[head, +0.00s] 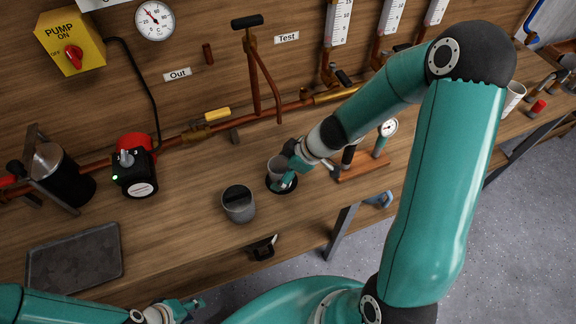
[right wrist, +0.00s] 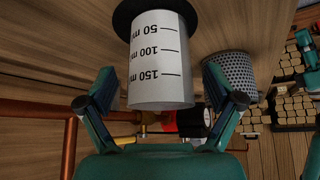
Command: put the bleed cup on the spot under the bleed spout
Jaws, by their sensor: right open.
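The bleed cup (head: 277,167) is a light grey cup standing on the bench at the dark round spot (head: 269,184). In the right wrist view the cup (right wrist: 158,60) shows ml marks, and its far end meets the black disc (right wrist: 124,18). My right gripper (head: 287,171) is at the cup. Its open fingers are on either side of the cup, with visible gaps in the right wrist view (right wrist: 168,100). The copper spout pipe (head: 268,80) hangs behind the cup. My left gripper (head: 184,309) is low in the head view, away from the cup; its jaw opening is unclear.
A grey perforated container (head: 238,207) stands just left of the cup, and shows beside the right fingers (right wrist: 231,72). A gauge stand (head: 362,166) is to the right. A pump (head: 135,172) and dark tray (head: 75,260) are at left. Bare bench lies between.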

